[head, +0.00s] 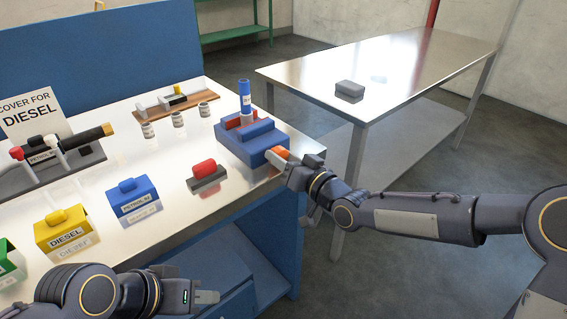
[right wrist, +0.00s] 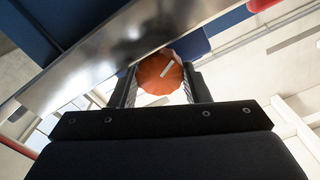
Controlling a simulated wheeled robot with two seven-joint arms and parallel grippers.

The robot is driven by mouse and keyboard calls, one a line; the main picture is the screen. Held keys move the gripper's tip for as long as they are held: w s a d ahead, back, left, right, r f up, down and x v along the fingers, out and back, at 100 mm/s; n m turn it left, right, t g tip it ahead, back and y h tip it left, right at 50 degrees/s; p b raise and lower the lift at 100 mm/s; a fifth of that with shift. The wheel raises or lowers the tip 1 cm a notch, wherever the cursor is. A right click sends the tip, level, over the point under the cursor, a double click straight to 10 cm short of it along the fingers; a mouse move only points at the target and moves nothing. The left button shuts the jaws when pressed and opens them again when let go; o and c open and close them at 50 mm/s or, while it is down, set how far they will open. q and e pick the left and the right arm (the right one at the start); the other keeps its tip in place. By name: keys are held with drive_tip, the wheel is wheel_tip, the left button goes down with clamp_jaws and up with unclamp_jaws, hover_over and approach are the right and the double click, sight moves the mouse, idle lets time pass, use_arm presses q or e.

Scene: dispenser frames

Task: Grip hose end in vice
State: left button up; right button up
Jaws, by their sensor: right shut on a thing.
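The vice (head: 252,146) is a blue block with red jaw pads at the right end of the steel bench. A blue cylinder (head: 244,97) with a pale label, seemingly the hose end, stands upright between its jaws. I cannot tell how tightly the jaws press on it. An orange knob (head: 279,153) is at the vice's near right side; it also shows in the right wrist view (right wrist: 158,74). My right gripper (head: 279,160) is shut on this knob. My left gripper (head: 206,297) is low at the front, away from the vice; its finger gap is not clear.
A red-topped grey block (head: 206,176) lies near the vice. Blue (head: 135,203) and yellow (head: 64,232) covers stand further left. Small cups (head: 178,119) and a wooden tray (head: 172,103) are behind. A steel table (head: 400,75) holding a grey block (head: 350,90) stands right.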

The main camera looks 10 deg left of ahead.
drive_tip(key=o, duration=1)
drive_tip(key=shift+c, duration=0.2)
